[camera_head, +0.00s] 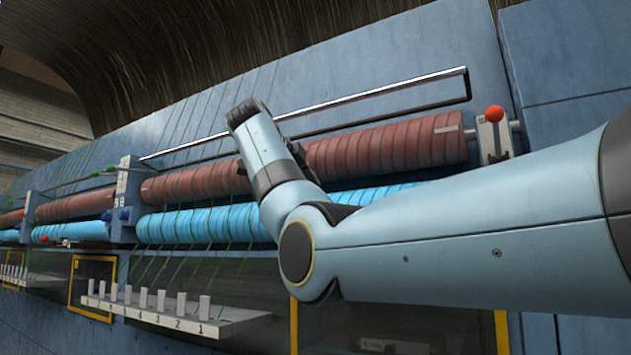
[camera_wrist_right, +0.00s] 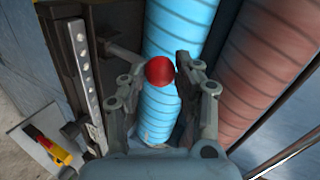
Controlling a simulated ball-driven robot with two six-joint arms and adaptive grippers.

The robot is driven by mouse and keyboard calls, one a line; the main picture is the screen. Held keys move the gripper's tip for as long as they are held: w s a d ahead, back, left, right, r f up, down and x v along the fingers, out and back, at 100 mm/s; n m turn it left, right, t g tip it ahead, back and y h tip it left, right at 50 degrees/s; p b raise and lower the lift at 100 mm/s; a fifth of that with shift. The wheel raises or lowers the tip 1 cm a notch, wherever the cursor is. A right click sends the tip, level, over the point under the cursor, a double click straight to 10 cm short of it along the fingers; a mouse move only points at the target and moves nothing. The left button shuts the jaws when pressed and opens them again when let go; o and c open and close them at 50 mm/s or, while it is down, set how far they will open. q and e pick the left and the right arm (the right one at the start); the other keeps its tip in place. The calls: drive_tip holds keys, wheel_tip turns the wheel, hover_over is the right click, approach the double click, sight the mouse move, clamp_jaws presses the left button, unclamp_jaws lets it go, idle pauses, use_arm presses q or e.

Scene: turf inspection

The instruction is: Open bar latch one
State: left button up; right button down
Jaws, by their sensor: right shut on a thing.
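In the wrist view a red ball knob (camera_wrist_right: 160,71) sits between the fingertips of my right gripper (camera_wrist_right: 160,76), in front of a blue ribbed roller (camera_wrist_right: 181,22). The gripper is shut on this knob. I cannot tell whether the knob is bar latch one. A grey arm (camera_wrist_right: 122,54) runs from a slotted metal bar (camera_wrist_right: 80,55) towards the knob; their join is hidden. An orange-red ball knob (camera_head: 494,113) stands upright on a bracket at the right end of the rollers. My left gripper is out of view.
Brown rollers (camera_head: 395,148) lie above blue rollers (camera_head: 195,224) along the machine. A bright rail (camera_head: 400,87) runs above them. A numbered shelf (camera_head: 170,318) with several white tabs projects below. A yellow-and-red part (camera_wrist_right: 52,148) shows at lower left in the wrist view.

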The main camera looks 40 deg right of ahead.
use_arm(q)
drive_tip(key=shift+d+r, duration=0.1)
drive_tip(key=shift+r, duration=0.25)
use_arm(e)
drive_tip(key=shift+s+d+f+y, duration=0.15)
drive_tip(key=shift+d+y, duration=0.15)
drive_tip(key=shift+d, duration=0.15)
drive_tip(key=c, duration=1.2)
unclamp_jaws()
drive_tip(key=shift+d+g, duration=0.15)
drive_tip(key=shift+g, duration=0.15)
drive_tip(key=shift+o, duration=1.1)
drive_tip(key=shift+w+d+f, duration=0.15)
drive_tip(key=shift+w+d, duration=0.05)
drive_tip(key=shift+d, duration=0.15)
drive_tip(key=shift+o, duration=0.2)
drive_tip(key=shift+w+d, duration=0.1)
drive_tip(key=shift+d, duration=0.2)
drive_tip(key=shift+s+a, duration=0.1)
drive_tip(key=shift+s, duration=0.15)
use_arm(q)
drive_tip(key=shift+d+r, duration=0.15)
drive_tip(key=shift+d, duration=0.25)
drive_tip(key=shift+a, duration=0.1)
use_arm(e)
drive_tip(key=shift+a, duration=0.1)
